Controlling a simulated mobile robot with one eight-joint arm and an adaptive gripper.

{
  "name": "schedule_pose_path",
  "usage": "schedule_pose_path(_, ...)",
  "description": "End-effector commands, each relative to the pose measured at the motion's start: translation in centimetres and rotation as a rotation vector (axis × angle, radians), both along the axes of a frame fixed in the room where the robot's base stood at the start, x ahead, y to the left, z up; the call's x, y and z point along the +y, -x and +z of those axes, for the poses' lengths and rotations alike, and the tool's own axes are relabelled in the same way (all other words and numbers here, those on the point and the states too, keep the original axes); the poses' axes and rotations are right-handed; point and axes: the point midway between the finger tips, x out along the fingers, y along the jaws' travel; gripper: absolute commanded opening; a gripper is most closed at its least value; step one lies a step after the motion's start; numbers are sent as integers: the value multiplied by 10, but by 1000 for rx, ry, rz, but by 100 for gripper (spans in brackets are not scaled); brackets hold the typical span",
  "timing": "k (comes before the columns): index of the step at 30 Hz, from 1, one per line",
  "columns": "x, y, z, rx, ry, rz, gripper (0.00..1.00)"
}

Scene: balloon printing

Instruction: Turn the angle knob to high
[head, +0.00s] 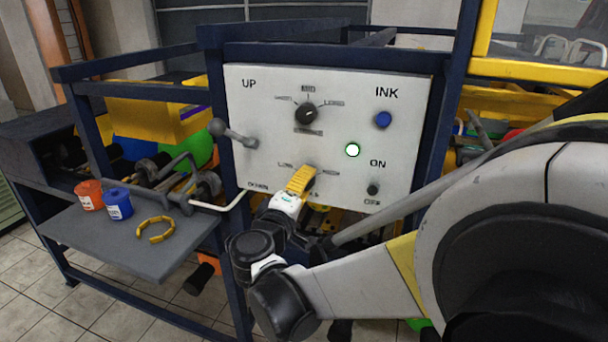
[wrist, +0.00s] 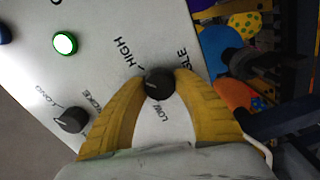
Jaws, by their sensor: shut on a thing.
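The angle knob (wrist: 158,83) is a small round black knob on the white panel. In the wrist view it sits between the yellow fingertips of my gripper (wrist: 161,80), with HIGH printed to its upper left and LOW just below it. My gripper is shut on the knob, one finger on each side. A small pale mark shows on the knob's face, but its exact setting is hard to read. In the head view my gripper (head: 302,180) reaches the lower middle of the white control panel (head: 260,105) and mostly hides the knob.
The stroke knob (head: 306,113), blue ink button (head: 383,119), lit green light (head: 352,150), black on/off knob (head: 373,188) and up/down lever (head: 233,134) surround it. A shelf (head: 100,250) at left holds an orange cup (head: 90,195), a blue cup (head: 118,204) and a yellow ring (head: 141,235).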

Motion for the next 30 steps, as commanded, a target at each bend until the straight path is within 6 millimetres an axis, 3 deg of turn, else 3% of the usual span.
schedule_pose_path(12, 0, 0, 0, -68, -188, -1, 4)
schedule_pose_path(29, 0, 0, -1, -78, -218, -1, 4)
schedule_pose_path(30, 0, 0, -1, -78, -218, -1, 41)
